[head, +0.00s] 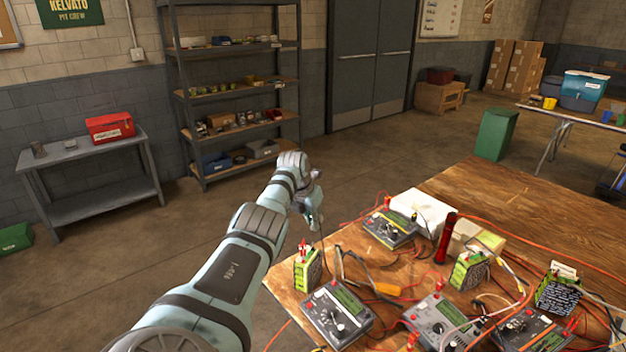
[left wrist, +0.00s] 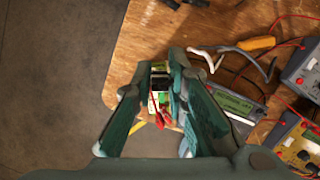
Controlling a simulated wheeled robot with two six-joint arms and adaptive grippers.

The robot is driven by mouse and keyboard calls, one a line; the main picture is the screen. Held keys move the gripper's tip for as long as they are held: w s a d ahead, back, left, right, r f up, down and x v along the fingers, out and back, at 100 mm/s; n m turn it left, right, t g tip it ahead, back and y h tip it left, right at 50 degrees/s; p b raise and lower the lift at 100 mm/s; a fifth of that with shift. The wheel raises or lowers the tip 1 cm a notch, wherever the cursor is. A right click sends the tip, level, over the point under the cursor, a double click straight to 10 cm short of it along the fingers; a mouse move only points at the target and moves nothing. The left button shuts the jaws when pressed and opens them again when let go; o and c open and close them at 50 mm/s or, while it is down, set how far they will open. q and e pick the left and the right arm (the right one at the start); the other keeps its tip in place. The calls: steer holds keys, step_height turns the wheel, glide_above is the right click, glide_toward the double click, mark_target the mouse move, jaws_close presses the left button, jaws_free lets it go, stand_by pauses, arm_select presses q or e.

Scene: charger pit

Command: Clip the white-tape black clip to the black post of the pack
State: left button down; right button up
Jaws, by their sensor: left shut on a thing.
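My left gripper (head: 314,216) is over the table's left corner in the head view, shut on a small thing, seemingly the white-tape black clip. In the left wrist view my left gripper's fingers (left wrist: 162,60) frame a narrow gap with pale, green and red bits; the fingers hide most of the clip. A green-labelled pack (head: 307,272) with a red clip on top stands upright near the table's left edge, below and nearer than the gripper. Its black post cannot be made out. Two more packs stand further right, one in the middle (head: 470,270) and one (head: 558,293) at the right. My right gripper is out of view.
Several chargers with leads crowd the wooden table (head: 520,190), including one (head: 338,314) close to the pack and one (head: 390,228) behind. Open floor lies left of the table.

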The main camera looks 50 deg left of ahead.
arm_select(q)
steer(key=shift+f+b, duration=2.45)
steer(key=shift+f, duration=0.75)
steer(key=shift+f, duration=0.15)
steer(key=c, duration=1.5)
jaws_free()
steer(key=shift+o, duration=0.9)
